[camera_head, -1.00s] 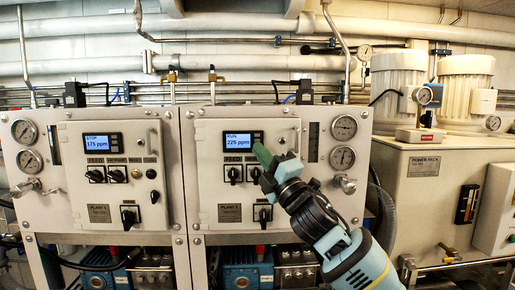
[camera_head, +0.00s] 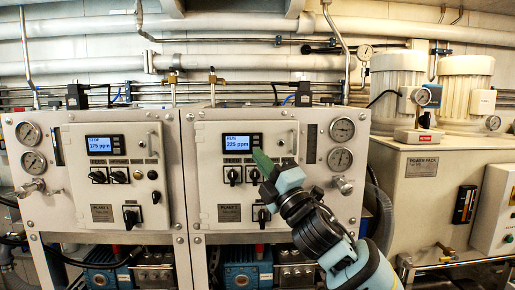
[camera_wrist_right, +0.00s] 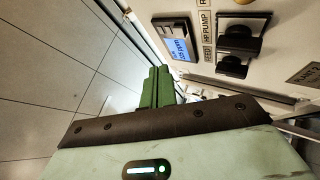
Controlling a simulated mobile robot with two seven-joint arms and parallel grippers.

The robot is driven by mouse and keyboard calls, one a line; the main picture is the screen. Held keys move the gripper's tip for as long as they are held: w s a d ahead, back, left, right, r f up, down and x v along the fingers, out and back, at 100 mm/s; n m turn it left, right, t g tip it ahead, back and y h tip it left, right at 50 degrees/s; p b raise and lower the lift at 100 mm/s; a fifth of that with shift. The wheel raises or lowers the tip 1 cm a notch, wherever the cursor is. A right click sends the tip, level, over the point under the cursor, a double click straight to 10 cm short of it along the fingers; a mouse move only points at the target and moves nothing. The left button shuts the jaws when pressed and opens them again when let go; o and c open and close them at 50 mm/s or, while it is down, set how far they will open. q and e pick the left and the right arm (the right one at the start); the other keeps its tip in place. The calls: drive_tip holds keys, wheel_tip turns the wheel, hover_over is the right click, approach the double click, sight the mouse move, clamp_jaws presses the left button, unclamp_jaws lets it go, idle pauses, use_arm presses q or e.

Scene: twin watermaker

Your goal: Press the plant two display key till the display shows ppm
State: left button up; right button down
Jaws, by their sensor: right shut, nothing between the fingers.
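The plant two panel (camera_head: 210,185) carries a lit blue display (camera_head: 237,144) that reads RUN and 225 ppm. The small dark keys (camera_head: 256,139) beside the display are too small to tell apart. My right gripper (camera_head: 258,154) has its green fingers together, just below and to the right of these keys; I cannot tell whether it touches the panel. In the right wrist view the shut green fingers (camera_wrist_right: 157,87) have nothing between them, and the display (camera_wrist_right: 179,48) is above and to the right of them. My left gripper is not in view.
The plant one panel (camera_head: 75,185) at the left has its own display (camera_head: 100,145) reading STOP and 175 ppm. Black rotary switches (camera_head: 234,174) sit below the plant two display. Round gauges (camera_head: 342,130) and a valve knob (camera_head: 343,186) are at the right. A power pack (camera_head: 425,200) stands further right.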

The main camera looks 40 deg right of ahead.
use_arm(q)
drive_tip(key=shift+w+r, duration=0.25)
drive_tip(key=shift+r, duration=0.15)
use_arm(e)
drive_tip(key=shift+s+a, duration=0.45)
drive_tip(key=shift+s, duration=0.3)
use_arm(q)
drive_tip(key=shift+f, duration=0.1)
